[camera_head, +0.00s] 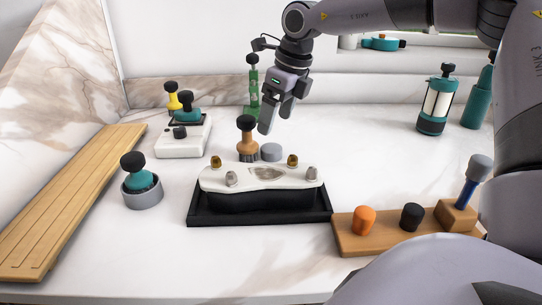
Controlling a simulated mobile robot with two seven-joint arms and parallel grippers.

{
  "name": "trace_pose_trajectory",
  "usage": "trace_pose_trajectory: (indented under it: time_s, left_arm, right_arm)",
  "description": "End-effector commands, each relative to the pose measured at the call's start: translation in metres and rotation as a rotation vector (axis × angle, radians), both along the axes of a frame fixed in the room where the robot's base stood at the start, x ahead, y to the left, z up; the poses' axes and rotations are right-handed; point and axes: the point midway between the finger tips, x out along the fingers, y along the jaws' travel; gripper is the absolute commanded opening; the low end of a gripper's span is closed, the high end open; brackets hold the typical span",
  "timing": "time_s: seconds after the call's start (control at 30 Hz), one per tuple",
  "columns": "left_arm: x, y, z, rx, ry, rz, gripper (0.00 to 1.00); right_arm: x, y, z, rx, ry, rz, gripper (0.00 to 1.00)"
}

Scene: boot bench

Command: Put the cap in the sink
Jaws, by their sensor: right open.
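My right gripper (276,117) is open and empty. It points down above the back of the counter, just above and right of a brown-knobbed brush (246,137). A grey round cap-like piece (271,152) stands right of the brush, below the gripper and apart from it. An orange cap-like piece (364,220) and a black one (411,216) sit on a wooden board (348,242) at front right. I cannot tell which is the task's cap. I see no clear sink; a white piece with an oval hollow (213,178) sits in a black tray (209,219). My left gripper is out of view.
A grey cup with a teal-knobbed tool (142,192) stands left of the tray. A white block (182,143), green bottle (254,92) and teal containers (437,103) stand behind. A slatted wooden board (70,205) lies left.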

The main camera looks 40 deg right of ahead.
Motion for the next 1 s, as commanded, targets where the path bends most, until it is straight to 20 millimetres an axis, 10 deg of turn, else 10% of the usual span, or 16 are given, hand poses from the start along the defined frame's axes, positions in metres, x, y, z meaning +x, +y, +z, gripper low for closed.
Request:
trace_pose_trajectory:
  time_s: [0.5, 0.83, 1.0]
  left_arm:
    - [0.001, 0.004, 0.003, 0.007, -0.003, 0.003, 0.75]
    - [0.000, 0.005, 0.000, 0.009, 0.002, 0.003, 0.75]
    - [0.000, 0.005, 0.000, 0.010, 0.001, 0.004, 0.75]
  right_arm:
    - [0.005, 0.004, -0.064, 0.000, 0.003, 0.000, 0.81]
    - [0.007, 0.004, -0.068, 0.000, 0.000, 0.000, 0.81]
    - [0.007, 0.004, -0.068, 0.000, 0.000, 0.000, 0.26]
